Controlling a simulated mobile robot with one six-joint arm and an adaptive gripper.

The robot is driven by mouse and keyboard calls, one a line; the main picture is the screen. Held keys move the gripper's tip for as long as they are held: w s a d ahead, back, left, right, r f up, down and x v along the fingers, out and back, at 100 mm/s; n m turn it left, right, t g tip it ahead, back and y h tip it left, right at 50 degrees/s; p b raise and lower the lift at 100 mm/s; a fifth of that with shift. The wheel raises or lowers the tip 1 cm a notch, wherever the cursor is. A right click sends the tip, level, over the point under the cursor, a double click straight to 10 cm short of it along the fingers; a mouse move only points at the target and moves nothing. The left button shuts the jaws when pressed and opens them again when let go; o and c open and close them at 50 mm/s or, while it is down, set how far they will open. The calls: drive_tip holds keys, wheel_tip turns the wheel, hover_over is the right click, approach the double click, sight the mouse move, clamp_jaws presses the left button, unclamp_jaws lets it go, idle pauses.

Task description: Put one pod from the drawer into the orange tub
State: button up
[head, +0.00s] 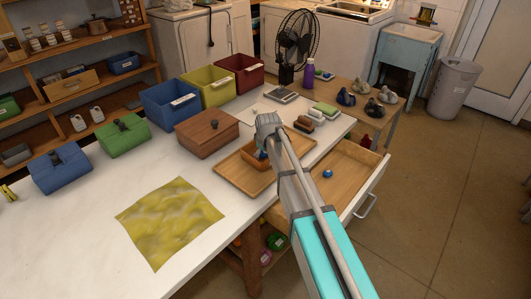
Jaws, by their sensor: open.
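The orange tub (252,163) is a small open box standing on a wooden tray on the white worktop. A small blue thing (262,155), which looks like a pod, shows at the tub's right side; whether it rests inside is hard to tell. Another blue pod (327,173) lies in the open wooden drawer (348,163), to the right of my arm. My gripper (265,148) is open and points down over the tub, close to the blue thing. My own arm hides much of the fingers and the tub's right part.
The wooden tray (231,175) surrounds the tub. A lidded wooden box (207,134) stands behind it to the left. Blue, yellow and red bins line the back. Sponges and brushes (314,115) lie behind right. A yellow cloth (168,220) covers the front left. The drawer handle (367,206) juts out.

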drive_tip(key=p+v, duration=1.1)
drive_tip(key=v, duration=0.1)
drive_tip(key=shift+r, duration=0.2)
idle(0.3)
drive_tip(key=shift+p, duration=0.3)
drive_tip(key=shift+d, duration=0.1)
idle(0.5)
drive_tip(key=s+d+f+m+g+h, duration=0.1)
drive_tip(key=s+d+m+g, duration=0.2)
drive_tip(key=s+d+m, duration=0.7)
drive_tip(key=s+d, duration=1.1)
drive_tip(key=s, duration=0.1)
drive_tip(key=shift+s+d+m+g, duration=0.25)
drive_tip(key=shift+m+g, duration=0.05)
drive_tip(key=shift+g, duration=0.1)
